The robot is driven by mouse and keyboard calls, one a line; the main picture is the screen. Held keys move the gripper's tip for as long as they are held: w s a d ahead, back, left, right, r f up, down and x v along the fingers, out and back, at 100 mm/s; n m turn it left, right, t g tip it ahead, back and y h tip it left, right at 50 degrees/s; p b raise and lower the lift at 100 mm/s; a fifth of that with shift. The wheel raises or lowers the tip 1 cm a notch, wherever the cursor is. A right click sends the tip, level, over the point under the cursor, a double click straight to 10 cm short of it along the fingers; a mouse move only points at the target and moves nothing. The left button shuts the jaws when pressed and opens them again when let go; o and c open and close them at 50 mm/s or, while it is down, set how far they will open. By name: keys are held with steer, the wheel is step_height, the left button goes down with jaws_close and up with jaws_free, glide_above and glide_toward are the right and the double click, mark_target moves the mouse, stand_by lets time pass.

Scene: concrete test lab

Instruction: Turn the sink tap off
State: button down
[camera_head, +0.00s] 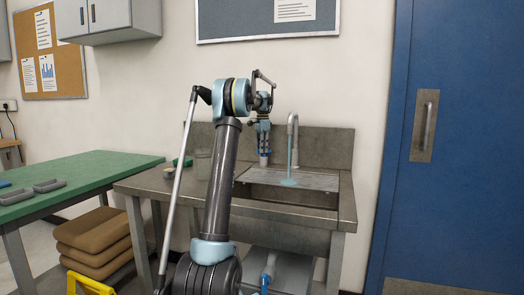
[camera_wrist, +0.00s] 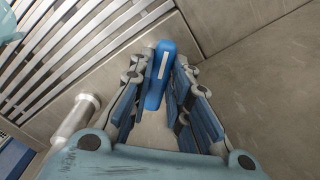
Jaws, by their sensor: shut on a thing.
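The metal sink tap's curved spout (camera_head: 292,122) rises at the back of the steel sink unit (camera_head: 345,205). A blue stream of water (camera_head: 290,160) runs from it onto the slatted basin. My gripper (camera_head: 264,158) points down just left of the spout. In the wrist view, my gripper (camera_wrist: 165,78) is shut on the blue tap lever (camera_wrist: 163,62), which has a pale stripe and lies between the two fingers. A metal cylinder, seemingly the spout (camera_wrist: 75,118), shows at left. Part of the lever is hidden by the fingers.
A green table (camera_head: 90,178) with grey trays stands at left. Brown cushions (camera_head: 95,240) are stacked below it. A clear cup (camera_head: 203,165) stands on the counter behind my arm. A blue door (camera_head: 460,150) is at right. A steel backsplash (camera_head: 325,147) closes the rear.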

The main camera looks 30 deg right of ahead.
steer(key=shift+w+a+m, duration=0.2)
steer(key=shift+w+m, duration=0.05)
steer(key=shift+m, duration=0.15)
steer(key=c, duration=1.5)
jaws_free()
steer(key=shift+w, duration=0.1)
steer(key=shift+s+d, duration=0.1)
steer(key=shift+s, duration=0.1)
steer(key=shift+r, duration=0.35)
step_height(320, 180, up, 11)
steer(key=shift+w+r, duration=0.1)
steer(key=shift+w, duration=0.05)
